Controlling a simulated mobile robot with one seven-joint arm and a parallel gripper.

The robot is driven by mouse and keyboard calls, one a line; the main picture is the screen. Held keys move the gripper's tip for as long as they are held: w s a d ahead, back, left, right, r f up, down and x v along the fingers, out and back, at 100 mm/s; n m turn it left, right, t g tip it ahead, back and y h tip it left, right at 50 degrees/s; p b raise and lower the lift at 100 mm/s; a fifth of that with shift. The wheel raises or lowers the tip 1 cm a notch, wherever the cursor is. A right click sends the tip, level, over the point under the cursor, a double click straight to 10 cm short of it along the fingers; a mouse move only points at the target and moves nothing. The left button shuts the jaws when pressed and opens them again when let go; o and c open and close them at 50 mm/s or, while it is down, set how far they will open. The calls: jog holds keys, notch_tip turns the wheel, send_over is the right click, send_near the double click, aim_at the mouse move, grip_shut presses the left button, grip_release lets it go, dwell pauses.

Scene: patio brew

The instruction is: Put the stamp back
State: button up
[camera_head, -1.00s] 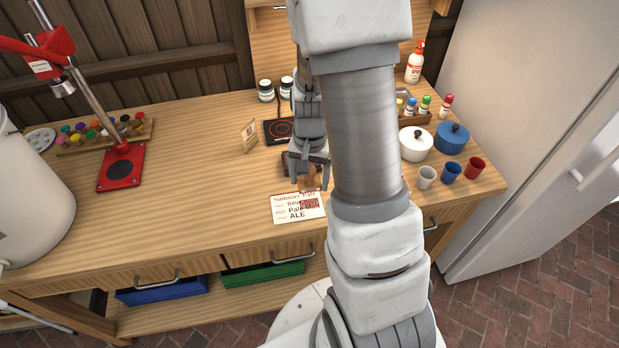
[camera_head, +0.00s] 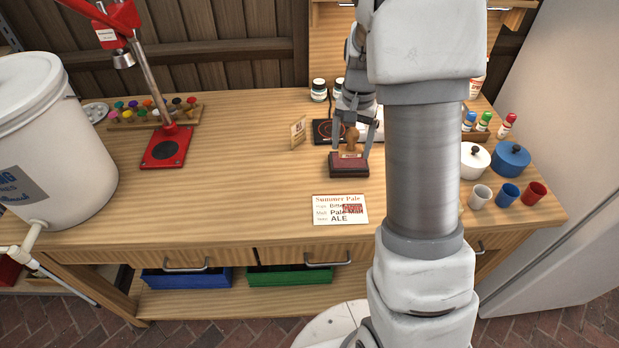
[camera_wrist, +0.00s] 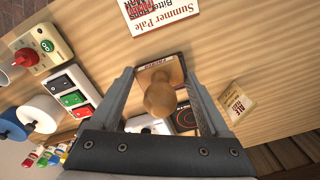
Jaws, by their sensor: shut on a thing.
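The stamp (camera_head: 352,141) has a brown wooden knob handle, and it is upright between the fingers of my gripper (camera_head: 350,153). A dark red block (camera_head: 348,168), which looks like the ink pad or stamp base, is directly under the handle; I cannot tell whether the stamp touches a pad. In the wrist view the knob of the stamp (camera_wrist: 160,98) sits between the two fingers of my gripper (camera_wrist: 159,80), with a dark reddish, labelled square below it. The Summer Pale card (camera_head: 326,215) lies nearer the front and bears a red mark.
A white pot (camera_head: 474,160), a blue pot (camera_head: 510,159) and several cups stand at the right. The red-based press (camera_head: 166,147) is at the left.

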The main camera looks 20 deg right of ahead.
jog(key=shift+w+r, duration=0.15)
jog(key=shift+w, duration=0.2)
jog(key=shift+w+a, duration=0.2)
jog(key=shift+a, duration=0.1)
send_over(303, 172)
notch_tip(303, 172, down, 7)
jog(key=shift+w+r, duration=0.1)
jog(key=shift+r, duration=0.05)
jog(key=shift+f, duration=1.95)
jog(key=shift+f, duration=0.2)
jog(key=o, duration=1.2)
jog(key=shift+o, duration=0.2)
jog(key=shift+r, duration=0.15)
